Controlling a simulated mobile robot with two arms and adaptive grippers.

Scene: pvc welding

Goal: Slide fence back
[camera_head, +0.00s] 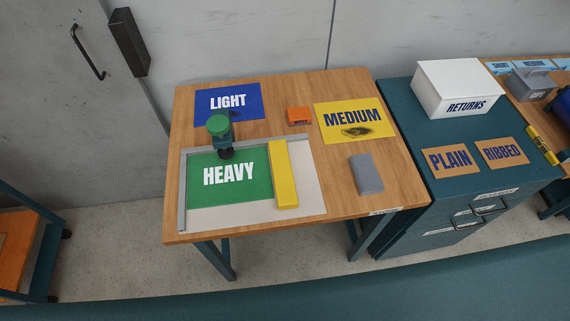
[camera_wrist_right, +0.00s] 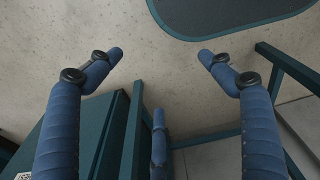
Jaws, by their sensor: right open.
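A yellow bar (camera_head: 286,174), which looks like the fence, lies along the right side of the green HEAVY sheet (camera_head: 230,178). The sheet lies on a pale plate (camera_head: 309,203) with grey metal rails along its left and back edges. A green-topped clamp or press head (camera_head: 218,126) stands at the plate's back edge. My right gripper (camera_wrist_right: 161,54) is open and empty in the right wrist view, over bare floor with its blue fingers spread. Neither gripper shows in the head view, and my left gripper is not seen.
The wooden table (camera_head: 388,200) also holds a blue LIGHT sheet (camera_head: 229,104), a yellow MEDIUM sheet (camera_head: 353,120), a small orange block (camera_head: 299,115) and a grey block (camera_head: 366,174). A teal cabinet (camera_head: 400,140) with a white RETURNS box (camera_head: 458,88) stands to the right.

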